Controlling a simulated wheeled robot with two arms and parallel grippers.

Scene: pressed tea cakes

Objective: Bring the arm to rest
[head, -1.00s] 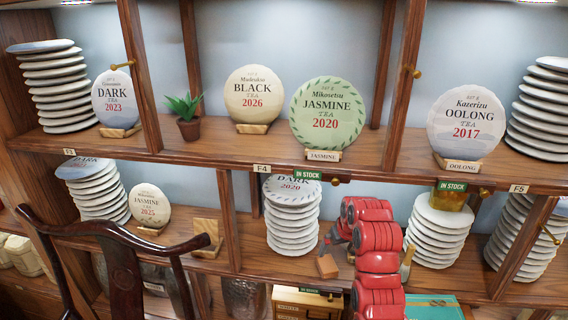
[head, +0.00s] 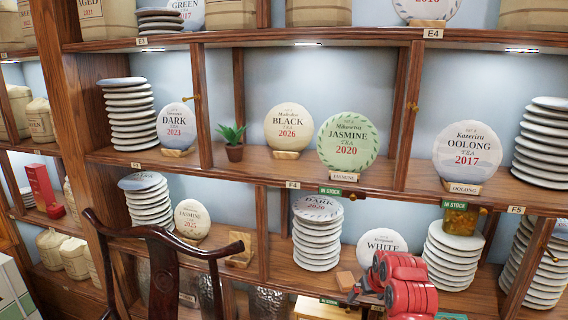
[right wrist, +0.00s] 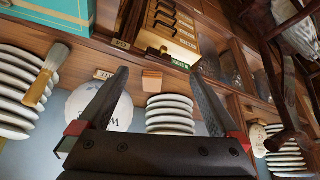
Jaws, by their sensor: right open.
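My red right arm reaches in at the lower right of the head view, in front of the lower shelf. Its right gripper (head: 362,287) is small and partly hidden there. In the right wrist view the right gripper (right wrist: 158,78) has its two dark fingers wide apart with nothing held between them. A small wooden stand (head: 346,281) is near the fingers; it also shows between them in the right wrist view (right wrist: 152,80), apart from both. A round WHITE tea cake (head: 382,243) stands behind the arm, its lower part covered. My left gripper is not in view.
A stack of cakes topped by a DARK 2020 cake (head: 317,207) is left of the arm, another stack (head: 452,255) right. BLACK (head: 291,127), JASMINE (head: 346,142) and OOLONG (head: 467,152) cakes stand above. A dark wooden chair (head: 165,245) is at lower left. A brush (right wrist: 45,75) shows nearby.

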